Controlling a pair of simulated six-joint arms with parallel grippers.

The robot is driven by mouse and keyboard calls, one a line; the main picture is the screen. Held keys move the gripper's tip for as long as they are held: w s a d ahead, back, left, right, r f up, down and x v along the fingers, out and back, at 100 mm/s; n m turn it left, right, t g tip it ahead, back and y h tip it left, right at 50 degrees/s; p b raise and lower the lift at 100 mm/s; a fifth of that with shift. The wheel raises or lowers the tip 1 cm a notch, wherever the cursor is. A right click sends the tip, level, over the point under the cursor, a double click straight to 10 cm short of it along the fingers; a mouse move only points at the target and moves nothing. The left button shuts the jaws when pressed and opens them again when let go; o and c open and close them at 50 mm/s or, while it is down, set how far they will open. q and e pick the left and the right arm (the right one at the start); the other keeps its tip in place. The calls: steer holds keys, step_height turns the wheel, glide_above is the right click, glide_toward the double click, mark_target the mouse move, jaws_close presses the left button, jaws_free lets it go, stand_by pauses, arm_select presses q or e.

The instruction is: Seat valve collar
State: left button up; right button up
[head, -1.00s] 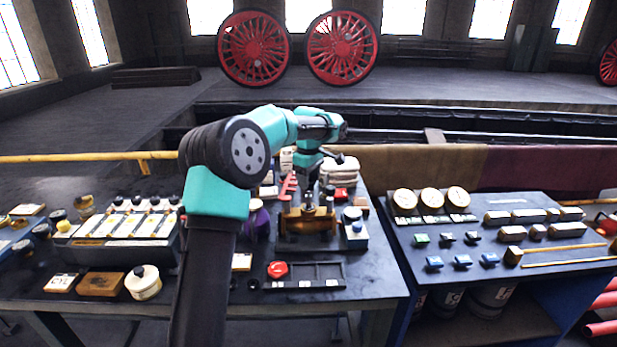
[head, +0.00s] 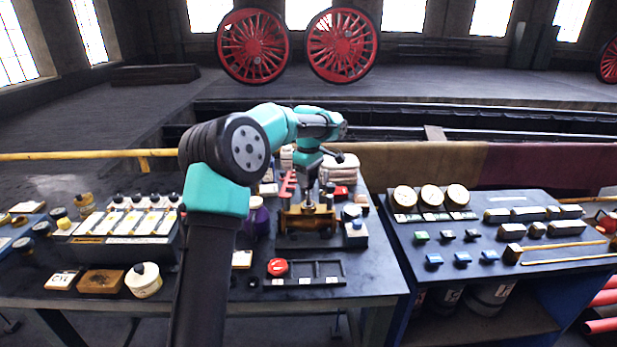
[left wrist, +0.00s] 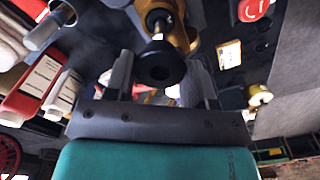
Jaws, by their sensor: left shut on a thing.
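My left gripper (head: 309,203) points down over the brass valve body (head: 291,221) on the left bench. In the left wrist view the two fingers (left wrist: 161,86) stand apart on either side of a black round collar (left wrist: 161,68), which they hold. The collar lines up with a silver stem (left wrist: 158,32) and the brass valve body (left wrist: 183,35). I cannot tell whether the collar touches the body or how far down it sits. In the head view the collar is too small and too covered to make out. My right gripper is in neither view.
A purple bottle (head: 256,218) stands left of the valve, with a red rack (head: 287,186) behind. A red knob (head: 278,267) and a black divided tray (head: 318,281) lie in front. The right bench (head: 460,275) carries several small parts.

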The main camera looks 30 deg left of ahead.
mark_target(308, 193)
arm_select(q)
steer(key=shift+f, duration=3.2)
stand_by(2.2)
steer(key=o, duration=1.4)
steer(key=shift+o, duration=0.2)
steer(key=shift+r, duration=5.45)
